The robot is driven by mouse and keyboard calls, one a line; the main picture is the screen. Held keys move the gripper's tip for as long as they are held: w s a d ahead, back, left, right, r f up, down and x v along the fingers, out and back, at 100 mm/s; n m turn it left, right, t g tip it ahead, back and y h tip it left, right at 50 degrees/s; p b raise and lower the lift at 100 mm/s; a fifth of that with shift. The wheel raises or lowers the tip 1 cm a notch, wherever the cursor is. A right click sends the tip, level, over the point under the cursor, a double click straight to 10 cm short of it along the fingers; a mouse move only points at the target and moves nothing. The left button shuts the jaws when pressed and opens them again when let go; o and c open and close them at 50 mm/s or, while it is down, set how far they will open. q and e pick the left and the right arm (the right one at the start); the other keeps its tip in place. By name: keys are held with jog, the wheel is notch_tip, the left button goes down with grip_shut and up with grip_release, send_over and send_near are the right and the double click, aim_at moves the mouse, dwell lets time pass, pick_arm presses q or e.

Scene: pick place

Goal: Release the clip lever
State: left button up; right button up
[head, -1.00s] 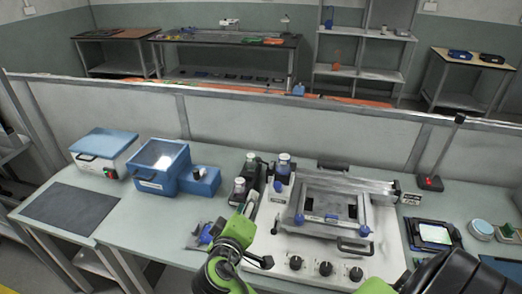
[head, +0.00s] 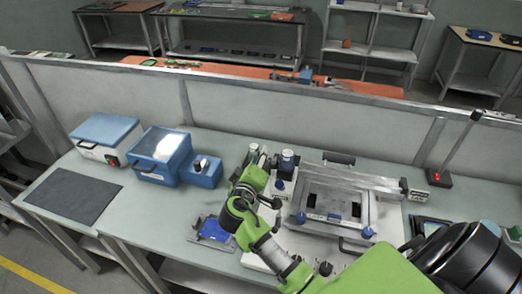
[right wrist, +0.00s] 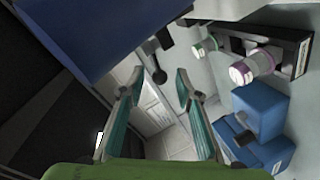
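I cannot single out the clip lever for sure. My right arm reaches in green from the lower right across the machine's left front, and its fingers are not clear in the head view. In the right wrist view my right gripper (right wrist: 157,85) is open, with nothing seen between its two teal-padded fingers. A blue block (right wrist: 255,120) is right of the fingers, apart from them. My left gripper is not in view.
Bottles with purple (right wrist: 252,66) and green (right wrist: 204,47) rings stand beyond the blue block. A blue fixture (head: 212,230) lies left of my arm. Blue-lidded boxes (head: 160,155) and a dark mat (head: 72,188) are on the left. A low partition runs behind the bench.

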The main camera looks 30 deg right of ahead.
jog(key=shift+x, duration=0.8)
jog(key=shift+w+d, duration=0.2)
jog(key=shift+c, duration=0.8)
grip_shut()
jog(key=shift+s+a+n+t+y+p, duration=0.15)
jog(key=shift+n+t+y+p, duration=0.2)
jog(key=shift+n+t+y, duration=0.15)
jog(key=shift+s+a+n+t+y+p, duration=0.1)
jog(key=shift+s+n+t+y+p, duration=0.05)
jog(key=shift+n+t+y+p, duration=0.3)
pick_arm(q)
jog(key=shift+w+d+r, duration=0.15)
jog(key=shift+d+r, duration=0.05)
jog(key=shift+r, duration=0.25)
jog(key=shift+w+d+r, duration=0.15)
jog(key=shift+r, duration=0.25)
pick_arm(e)
jog(key=shift+a+n+t+y, duration=0.15)
jog(key=shift+n+t+y, duration=0.1)
jog(key=shift+n, duration=0.1)
jog(key=shift+o, duration=0.8)
grip_release()
